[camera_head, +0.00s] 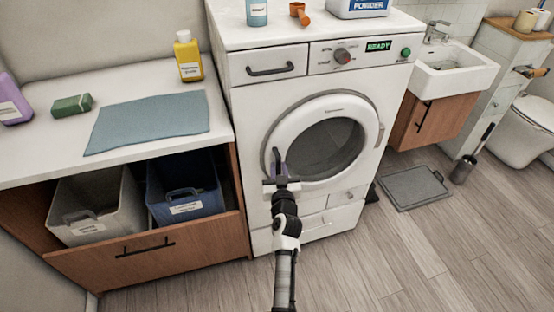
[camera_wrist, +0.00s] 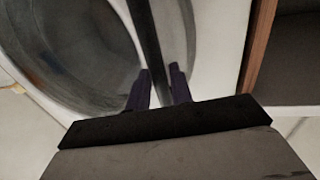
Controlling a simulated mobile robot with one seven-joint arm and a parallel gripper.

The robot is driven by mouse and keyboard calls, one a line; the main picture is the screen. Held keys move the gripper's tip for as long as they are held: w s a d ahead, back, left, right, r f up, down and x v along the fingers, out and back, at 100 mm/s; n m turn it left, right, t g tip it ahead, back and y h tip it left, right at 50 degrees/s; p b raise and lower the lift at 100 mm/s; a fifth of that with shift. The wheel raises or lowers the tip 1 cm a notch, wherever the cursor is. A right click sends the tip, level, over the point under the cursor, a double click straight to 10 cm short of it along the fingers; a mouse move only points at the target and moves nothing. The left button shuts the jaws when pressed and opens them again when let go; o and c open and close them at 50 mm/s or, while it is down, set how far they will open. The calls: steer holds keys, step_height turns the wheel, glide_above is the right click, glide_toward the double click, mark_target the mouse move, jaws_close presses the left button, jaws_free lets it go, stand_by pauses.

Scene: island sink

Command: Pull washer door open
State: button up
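The white washer (camera_head: 262,110) stands in the middle of the head view, its round door (camera_head: 285,133) closed flush with the front. The door has a wide white ring and dark glass (camera_head: 330,145). My gripper (camera_head: 279,168) is at the door's left edge, over the dark upright handle. In the wrist view the dark handle bar (camera_wrist: 144,30) runs down between the two fingers of my gripper (camera_wrist: 160,78). The fingers are close together, one on each side of the bar, and appear shut on it. Their exact contact is hard to see. The door ring (camera_wrist: 118,12) lies behind.
A wooden cabinet (camera_head: 180,262) at left has a pulled-out drawer with a grey bin (camera_head: 95,205) and a blue bin (camera_head: 185,190). It stands close beside the washer. A grey mat (camera_head: 412,187) lies at right. The wooden floor (camera_head: 400,270) in front is clear.

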steer(key=shift+w, duration=0.4)
jaws_close()
steer(key=shift+s, duration=0.15)
